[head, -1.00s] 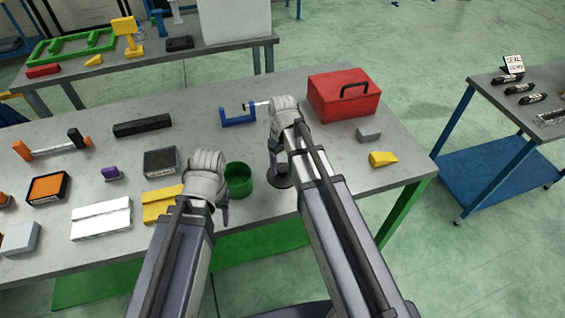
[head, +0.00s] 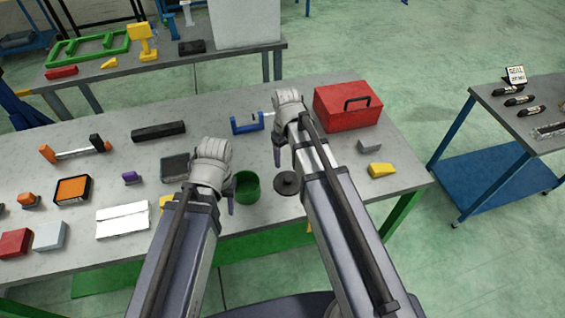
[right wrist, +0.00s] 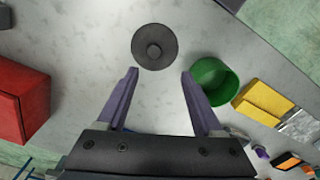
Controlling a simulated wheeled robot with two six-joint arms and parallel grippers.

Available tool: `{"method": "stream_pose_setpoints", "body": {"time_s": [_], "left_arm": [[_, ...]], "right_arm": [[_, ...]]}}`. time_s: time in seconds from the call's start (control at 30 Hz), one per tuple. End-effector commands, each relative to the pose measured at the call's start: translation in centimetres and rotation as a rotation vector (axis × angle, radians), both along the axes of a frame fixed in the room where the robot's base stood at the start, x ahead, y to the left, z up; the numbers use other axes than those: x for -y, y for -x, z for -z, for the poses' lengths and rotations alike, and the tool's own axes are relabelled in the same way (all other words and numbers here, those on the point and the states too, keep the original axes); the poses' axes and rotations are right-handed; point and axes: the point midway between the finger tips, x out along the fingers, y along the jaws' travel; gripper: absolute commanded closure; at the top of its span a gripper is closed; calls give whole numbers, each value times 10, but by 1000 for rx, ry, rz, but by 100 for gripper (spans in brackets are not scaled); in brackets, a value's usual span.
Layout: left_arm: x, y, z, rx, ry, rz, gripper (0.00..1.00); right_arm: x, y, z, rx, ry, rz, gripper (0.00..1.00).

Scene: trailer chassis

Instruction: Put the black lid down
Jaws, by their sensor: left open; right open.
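The black lid (head: 287,183) is a round dark disc with a small knob on top. It lies flat on the grey table, just right of the green open container (head: 247,187), and the two look apart. The right wrist view also shows the lid (right wrist: 154,47) and the green container (right wrist: 213,81). My right gripper (head: 277,158) is open and empty, with the lid beyond its purple fingertips (right wrist: 158,72) in the right wrist view. My left gripper (head: 229,207) is open beside the green container, on its left; its fingers are partly hidden by the hand.
A red toolbox (head: 347,106), a blue clamp (head: 247,122), a grey block (head: 369,145) and a yellow wedge (head: 381,170) stand around the right part of the table. A black bar (head: 158,131) and several boxes lie at the left. Bare tabletop shows right of the lid.

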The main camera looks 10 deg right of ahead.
Motion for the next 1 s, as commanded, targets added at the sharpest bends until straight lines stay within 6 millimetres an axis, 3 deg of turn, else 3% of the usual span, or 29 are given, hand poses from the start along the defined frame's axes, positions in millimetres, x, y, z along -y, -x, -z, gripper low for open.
{"method": "stream_pose_setpoints", "body": {"time_s": [0.1, 0.2, 0.3, 0.4, 0.77, 1.0], "left_arm": [[0, 0, 0, 0, 0, 0, 50], [0, 0, 0, 0, 0, 0, 50], [0, 0, 0, 0, 0, 0, 50], [0, 0, 0, 0, 0, 0, 50], [0, 0, 1, 0, 0, 0, 50], [0, 0, 33, 0, 0, 1, 50]], "right_arm": [[-39, 49, 0, -11, 28, 11, 32], [-65, 86, 0, -17, 56, 38, 32], [-82, 115, -1, -18, 81, 62, 32], [-91, 131, -1, -16, 96, 79, 32], [-94, 134, 0, -15, 103, 89, 32], [-94, 134, 32, -15, 103, 88, 32]]}}
